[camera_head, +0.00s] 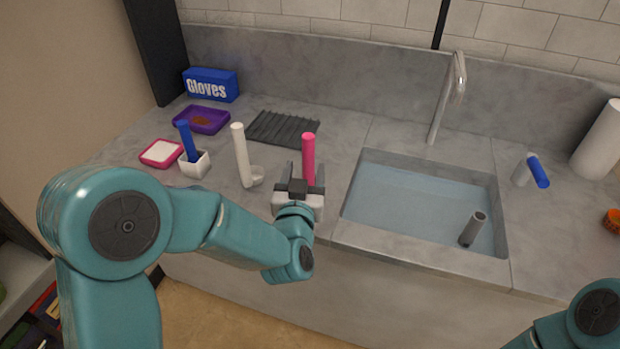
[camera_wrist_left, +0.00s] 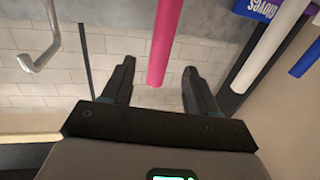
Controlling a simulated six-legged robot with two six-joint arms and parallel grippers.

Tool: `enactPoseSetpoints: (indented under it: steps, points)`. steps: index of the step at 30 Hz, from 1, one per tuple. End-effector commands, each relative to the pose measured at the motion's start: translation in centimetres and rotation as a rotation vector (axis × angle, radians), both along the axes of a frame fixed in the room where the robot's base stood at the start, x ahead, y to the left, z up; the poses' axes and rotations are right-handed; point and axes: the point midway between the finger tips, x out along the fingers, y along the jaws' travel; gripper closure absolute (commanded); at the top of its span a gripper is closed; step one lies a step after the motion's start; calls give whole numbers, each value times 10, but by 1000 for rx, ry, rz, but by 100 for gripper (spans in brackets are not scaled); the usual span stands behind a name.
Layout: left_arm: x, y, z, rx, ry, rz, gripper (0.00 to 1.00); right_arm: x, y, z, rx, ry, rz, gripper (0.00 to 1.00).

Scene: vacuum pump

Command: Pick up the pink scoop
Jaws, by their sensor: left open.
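The pink scoop (camera_head: 308,152) stands on the counter left of the sink, its handle pointing up. Its lower part is hidden behind my left gripper (camera_head: 299,180). In the left wrist view the pink handle (camera_wrist_left: 166,38) comes down from the top edge, and its end lies between the two spread fingers of my left gripper (camera_wrist_left: 158,78). The gripper is open, with a gap on each side of the handle. My right gripper is out of view; only part of my right arm shows at the lower right.
A white scoop (camera_head: 241,155) stands left of the gripper. Further left are a blue-handled scoop (camera_head: 186,140) in a white cup and a pink tray (camera_head: 161,153). A dark rack (camera_head: 283,129) lies behind. The sink (camera_head: 420,197) holds a grey tube (camera_head: 473,228).

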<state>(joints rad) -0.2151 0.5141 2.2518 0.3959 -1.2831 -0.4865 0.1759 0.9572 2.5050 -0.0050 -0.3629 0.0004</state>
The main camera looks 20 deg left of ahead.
Motion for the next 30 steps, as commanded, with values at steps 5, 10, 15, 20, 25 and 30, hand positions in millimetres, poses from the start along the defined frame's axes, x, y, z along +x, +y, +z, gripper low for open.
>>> enactPoseSetpoints:
  steps: [5,10,15,20,25,30]
  points:
    - [28,7,0,0,1,2,41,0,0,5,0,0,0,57]
    - [42,10,1,1,0,1,41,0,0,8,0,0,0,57]
    - [71,17,3,1,1,2,41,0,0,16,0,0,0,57]
    - [86,19,2,1,1,1,41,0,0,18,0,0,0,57]
    - [87,19,1,1,1,0,41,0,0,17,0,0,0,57]
    - [87,19,2,1,1,0,77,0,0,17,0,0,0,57]
